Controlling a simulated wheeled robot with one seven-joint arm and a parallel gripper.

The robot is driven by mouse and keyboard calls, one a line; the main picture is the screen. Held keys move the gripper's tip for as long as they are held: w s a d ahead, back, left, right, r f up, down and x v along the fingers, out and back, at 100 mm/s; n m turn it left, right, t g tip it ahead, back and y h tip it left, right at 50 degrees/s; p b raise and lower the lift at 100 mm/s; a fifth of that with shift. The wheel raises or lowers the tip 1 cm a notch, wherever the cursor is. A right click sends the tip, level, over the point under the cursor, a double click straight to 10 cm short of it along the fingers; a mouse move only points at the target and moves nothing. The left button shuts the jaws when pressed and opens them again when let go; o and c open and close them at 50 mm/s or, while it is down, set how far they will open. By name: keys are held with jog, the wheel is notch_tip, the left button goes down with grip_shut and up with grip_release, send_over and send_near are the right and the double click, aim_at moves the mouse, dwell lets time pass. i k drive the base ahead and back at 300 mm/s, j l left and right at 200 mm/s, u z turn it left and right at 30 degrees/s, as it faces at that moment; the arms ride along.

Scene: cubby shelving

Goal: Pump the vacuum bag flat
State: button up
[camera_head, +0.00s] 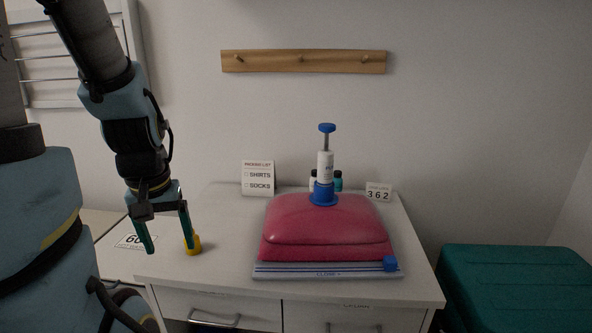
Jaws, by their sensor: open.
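A puffed-up dark pink vacuum bag (325,228) lies on the white dresser top. A white and blue hand pump (325,166) stands upright on the bag's back part, its blue knob (327,128) raised on a grey rod. A pale zip strip (320,269) runs along the bag's front edge, with a blue slider (390,264) at its right end. My gripper (170,248) is open and empty, pointing down over the left end of the dresser, well left of the bag and lower than the pump's knob.
A yellow object (194,245) sits right by my right finger; contact is unclear. A packing list card (258,178), small bottles (338,181) and a "362" card (378,192) stand behind the bag. A teal case (515,285) is at right. A peg rail (303,62) hangs above.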

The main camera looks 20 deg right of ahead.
aim_at(327, 128)
jog(key=z, duration=1)
